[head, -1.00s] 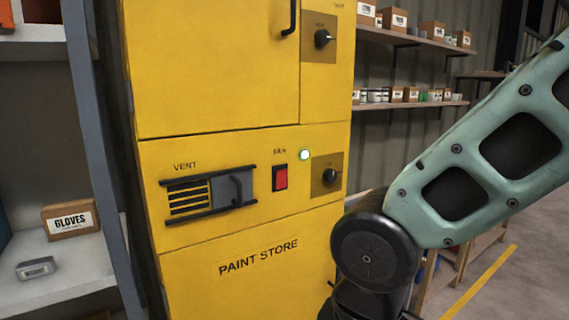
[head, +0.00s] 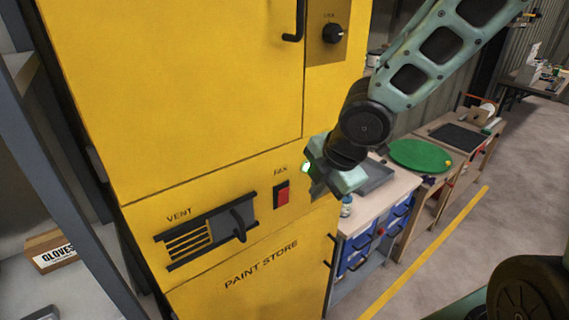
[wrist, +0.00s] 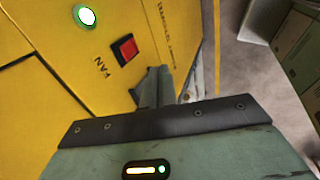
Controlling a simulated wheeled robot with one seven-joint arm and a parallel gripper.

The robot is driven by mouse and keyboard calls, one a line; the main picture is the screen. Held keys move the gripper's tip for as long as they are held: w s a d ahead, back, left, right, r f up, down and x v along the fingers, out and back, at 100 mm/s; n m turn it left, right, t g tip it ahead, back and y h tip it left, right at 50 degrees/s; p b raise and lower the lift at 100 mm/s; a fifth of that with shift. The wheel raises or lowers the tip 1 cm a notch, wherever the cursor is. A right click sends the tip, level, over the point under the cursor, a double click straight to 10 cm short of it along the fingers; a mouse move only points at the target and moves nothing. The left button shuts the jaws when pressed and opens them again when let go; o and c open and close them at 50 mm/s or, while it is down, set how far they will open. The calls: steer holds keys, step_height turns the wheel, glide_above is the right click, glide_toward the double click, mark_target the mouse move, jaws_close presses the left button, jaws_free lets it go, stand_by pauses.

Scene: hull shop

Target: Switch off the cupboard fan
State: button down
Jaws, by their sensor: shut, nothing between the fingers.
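The yellow cupboard (head: 200,90) marked PAINT STORE fills the left and middle of the head view. Its red fan switch (head: 282,196) sits in a black frame under the label FAN. The switch also shows in the wrist view (wrist: 125,49), beyond my fingers. A lamp (head: 305,168) to the right of the switch glows green; it is lit in the wrist view (wrist: 86,16) too. My gripper (head: 318,188) is shut and empty, just right of the switch and apart from it. It hides the lower knob in the head view.
A vent (head: 205,230) with a dark slider handle is left of the switch. An upper knob (head: 333,33) and a door handle (head: 295,25) stick out above. A workbench (head: 385,195) with blue bins stands close at the right. Open floor lies further right.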

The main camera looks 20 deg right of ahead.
mark_target(283, 197)
steer(key=shift+w+d+r+n, duration=0.15)
steer(key=shift+w+r+n, duration=0.15)
steer(key=shift+w+r, duration=0.35)
steer(key=shift+w+f, duration=0.1)
steer(key=shift+f, duration=0.05)
steer(key=w+f+b, duration=0.2)
steer(key=w+a+f+b, duration=0.1)
steer(key=w+f+b, duration=0.1)
steer(key=w+f, duration=0.1)
steer(key=w+a+f+b, duration=0.1)
steer(key=w+f+b, duration=0.1)
steer(key=f, duration=0.1)
steer(key=shift+w+a+f, duration=0.25)
steer(key=shift+w, duration=0.1)
